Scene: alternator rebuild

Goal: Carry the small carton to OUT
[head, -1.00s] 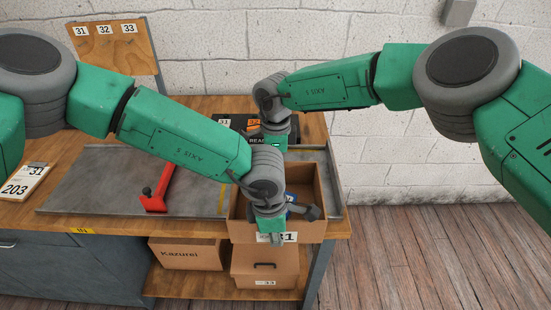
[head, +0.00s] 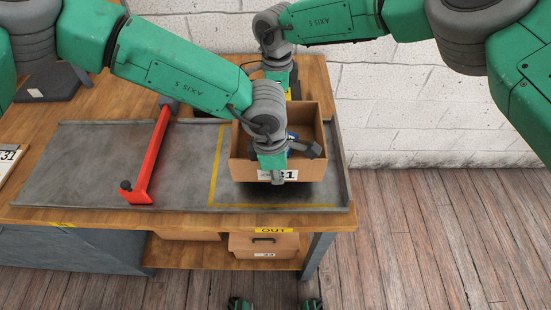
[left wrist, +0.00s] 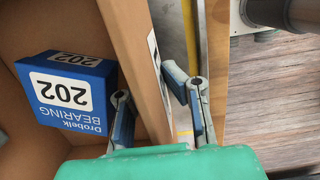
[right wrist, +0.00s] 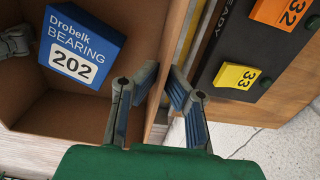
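The small carton (head: 243,158) is an open brown box with a 31 label on its near side. It is upright over the right part of the yellow-outlined area, near the OUT label (head: 273,230). A dark shadow lies under it; it looks slightly above the tray. A blue bearing box marked 202 (left wrist: 75,95) is inside it.
The grey metal tray (head: 100,160) has a low rim on the right. A red tool (head: 152,155) lies across it, left of the outlined area. Boxes (head: 262,243) sit on the lower shelf.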

